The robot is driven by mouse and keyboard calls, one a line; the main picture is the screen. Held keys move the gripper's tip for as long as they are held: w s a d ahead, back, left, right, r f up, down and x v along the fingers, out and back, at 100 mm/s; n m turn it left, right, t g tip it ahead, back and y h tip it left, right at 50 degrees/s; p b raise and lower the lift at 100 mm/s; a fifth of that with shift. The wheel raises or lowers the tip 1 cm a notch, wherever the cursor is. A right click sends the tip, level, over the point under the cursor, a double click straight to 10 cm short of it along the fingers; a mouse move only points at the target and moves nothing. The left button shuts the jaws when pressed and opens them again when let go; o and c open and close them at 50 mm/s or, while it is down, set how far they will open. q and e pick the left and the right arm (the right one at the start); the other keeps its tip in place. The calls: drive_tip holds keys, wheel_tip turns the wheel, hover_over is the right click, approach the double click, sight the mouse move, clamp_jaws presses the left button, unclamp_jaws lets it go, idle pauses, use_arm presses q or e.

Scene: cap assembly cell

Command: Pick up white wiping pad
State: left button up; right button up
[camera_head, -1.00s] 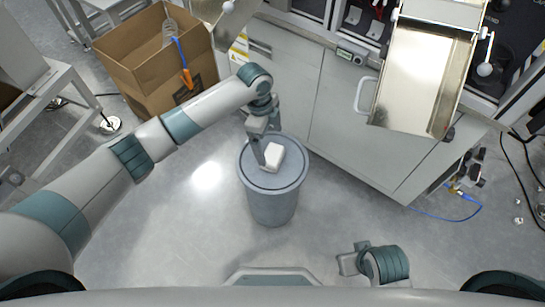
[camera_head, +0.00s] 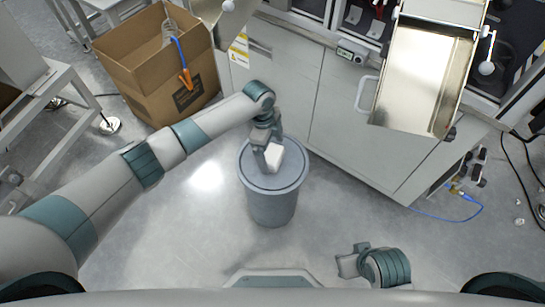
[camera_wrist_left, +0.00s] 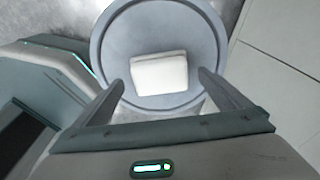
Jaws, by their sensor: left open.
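The white wiping pad (camera_head: 274,160) lies on the flat top of a round grey bin (camera_head: 271,208). My left gripper (camera_head: 266,152) is right at the pad in the head view and partly covers it. In the left wrist view the pad (camera_wrist_left: 160,73) appears between the two spread fingers (camera_wrist_left: 160,80) of the open gripper, with a gap on each side. The bin's round top (camera_wrist_left: 130,20) frames it there. I cannot tell how far the fingertips reach down beside the pad. My right gripper (camera_head: 350,263) shows only in part at the bottom, its fingers unclear.
A grey cabinet (camera_head: 286,70) stands behind the bin, with a metal tray (camera_head: 415,85) above it at the right. An open cardboard box (camera_head: 160,65) is at the upper left. A white frame table stands at the left edge. The floor around the bin is clear.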

use_arm(q)
drive_tip(key=shift+d+f, duration=0.1)
drive_tip(key=shift+f, duration=1.15)
drive_tip(key=shift+c, duration=0.9)
drive_tip(key=c, duration=1.1)
drive_tip(key=shift+r, duration=0.1)
